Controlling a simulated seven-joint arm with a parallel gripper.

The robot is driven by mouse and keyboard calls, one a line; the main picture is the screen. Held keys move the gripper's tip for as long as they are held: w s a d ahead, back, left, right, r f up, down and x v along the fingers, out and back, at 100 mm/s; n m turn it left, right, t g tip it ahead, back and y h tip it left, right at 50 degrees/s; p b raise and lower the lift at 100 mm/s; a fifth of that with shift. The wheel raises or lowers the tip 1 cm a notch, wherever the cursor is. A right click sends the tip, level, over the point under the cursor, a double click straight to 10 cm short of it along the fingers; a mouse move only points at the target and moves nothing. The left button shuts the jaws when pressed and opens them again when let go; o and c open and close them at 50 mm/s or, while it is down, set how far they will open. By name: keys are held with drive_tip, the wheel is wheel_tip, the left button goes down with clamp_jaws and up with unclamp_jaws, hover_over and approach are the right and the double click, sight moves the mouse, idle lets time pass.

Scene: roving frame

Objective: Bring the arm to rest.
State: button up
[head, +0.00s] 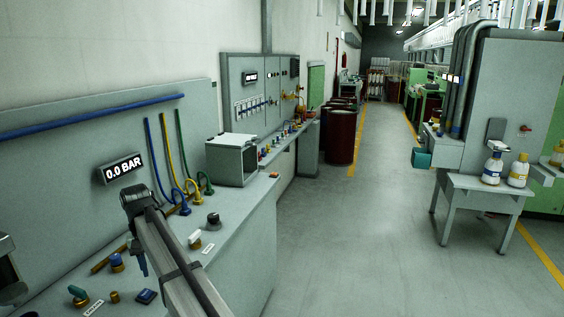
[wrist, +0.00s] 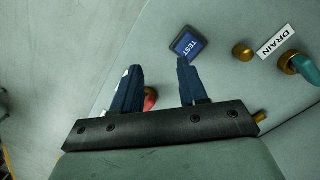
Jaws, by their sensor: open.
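My arm (head: 178,262) reaches from the bottom of the head view over the grey bench. My gripper (wrist: 159,64) is open in the wrist view, its two dark blue fingers apart with nothing between them. In the head view a finger of my gripper (head: 140,264) points down above the bench top. A blue TEST button (wrist: 188,45) lies just beyond the fingertips in the wrist view; it also shows in the head view (head: 146,297). A red piece (wrist: 150,98) is partly hidden behind the left finger.
A small brass knob (wrist: 243,52), a DRAIN label (wrist: 276,41) and a teal-handled valve (wrist: 300,66) sit right of the button. A grey box (head: 232,160) and a black knob (head: 213,219) stand farther along the bench. The aisle floor (head: 345,235) is clear.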

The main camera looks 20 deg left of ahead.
drive_tip(key=w+d+f+m+g, duration=0.15)
drive_tip(key=w+d+f, duration=0.25)
drive_tip(key=d+f, duration=0.75)
drive_tip(key=w+d+f+m, duration=0.3)
drive_tip(key=w+d+f, duration=0.2)
drive_tip(key=d+f, duration=0.65)
drive_tip(key=s+d+f+m+g+h, duration=0.1)
drive_tip(key=d+f, duration=0.7)
drive_tip(key=d, duration=0.2)
drive_tip(key=s+d+f, duration=0.1)
drive_tip(key=d+f, duration=0.7)
drive_tip(key=d, duration=0.2)
drive_tip(key=s+d+f+m+g, duration=0.1)
drive_tip(key=s+d+f, duration=0.5)
drive_tip(key=d, duration=0.3)
drive_tip(key=s+d+f+m+g, duration=0.1)
drive_tip(key=s+d+f, duration=0.55)
drive_tip(key=d, duration=0.35)
drive_tip(key=s+d+f+g+y, duration=0.1)
drive_tip(key=s+d+f, duration=0.1)
drive_tip(key=s+d, duration=0.3)
drive_tip(key=s+d+f+m+y, duration=0.1)
drive_tip(key=s+d, duration=0.4)
drive_tip(key=s, duration=0.9)
drive_tip(key=shift+s+d+f+g, duration=0.2)
drive_tip(key=shift+s+f+g, duration=0.15)
drive_tip(key=shift+f, duration=0.3)
